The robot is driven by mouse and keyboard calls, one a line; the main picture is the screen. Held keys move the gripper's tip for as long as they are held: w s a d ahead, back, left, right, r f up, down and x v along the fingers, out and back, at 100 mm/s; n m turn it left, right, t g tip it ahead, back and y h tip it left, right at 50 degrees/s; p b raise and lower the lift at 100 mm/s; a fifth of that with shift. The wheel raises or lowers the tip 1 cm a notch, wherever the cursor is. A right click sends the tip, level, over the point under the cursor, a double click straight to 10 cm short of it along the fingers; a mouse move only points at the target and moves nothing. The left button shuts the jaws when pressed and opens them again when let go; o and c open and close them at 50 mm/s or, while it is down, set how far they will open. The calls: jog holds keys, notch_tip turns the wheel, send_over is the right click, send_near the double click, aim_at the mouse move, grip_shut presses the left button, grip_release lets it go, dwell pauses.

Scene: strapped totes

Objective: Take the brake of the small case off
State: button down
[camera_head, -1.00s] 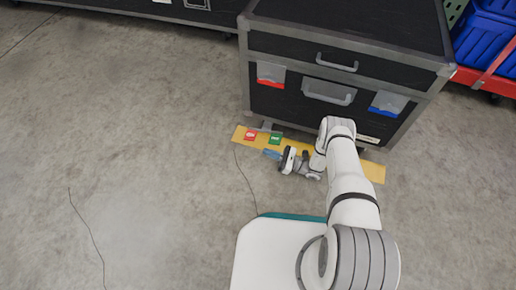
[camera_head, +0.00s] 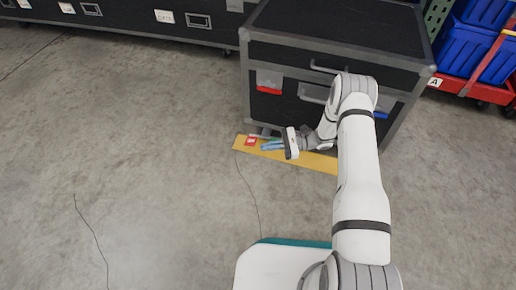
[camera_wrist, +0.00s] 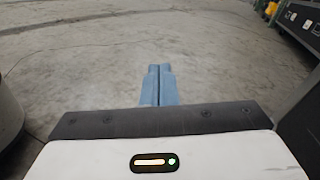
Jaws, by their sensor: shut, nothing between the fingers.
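The small case (camera_head: 330,45) is black with grey metal edges and stands at the upper right in the head view. A yellow bar (camera_head: 322,162) runs along the foot of its front, with a red label (camera_head: 251,142) near its left end. My gripper (camera_head: 266,146) is low over the left part of the bar, its blue fingers pointing left, just right of the red label. Whether the fingers touch the bar is unclear. In the wrist view the fingers (camera_wrist: 159,84) are shut together and empty. My arm and gripper hide the bar's right part and the green label.
A long black case (camera_head: 130,22) stands along the back left. Blue totes (camera_head: 490,60) sit on a red dolly (camera_head: 475,85) at the right. The floor left of the small case is clear apart from thin dark lines.

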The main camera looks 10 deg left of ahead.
jog(key=s+d+r+n+g+h, duration=0.1)
jog(key=s+r+n+h, duration=0.1)
jog(key=r, duration=0.4)
jog(key=s+d+r+n+g+h, duration=0.1)
jog(key=s+r+n+h, duration=0.15)
jog(key=r, duration=0.45)
jog(key=s+d+r+n+t+h, duration=0.3)
jog(key=s+d+r+h, duration=0.3)
jog(key=s+d+r, duration=0.2)
jog(key=s+d+r+n+t+h, duration=0.4)
jog(key=s+d+r, duration=0.4)
jog(key=s+r, duration=0.2)
jog(key=shift+s+r+n+h+p, duration=0.35)
jog(key=shift+s+n+h, duration=0.2)
jog(key=shift+s+h, duration=0.6)
jog(key=shift+s, duration=0.15)
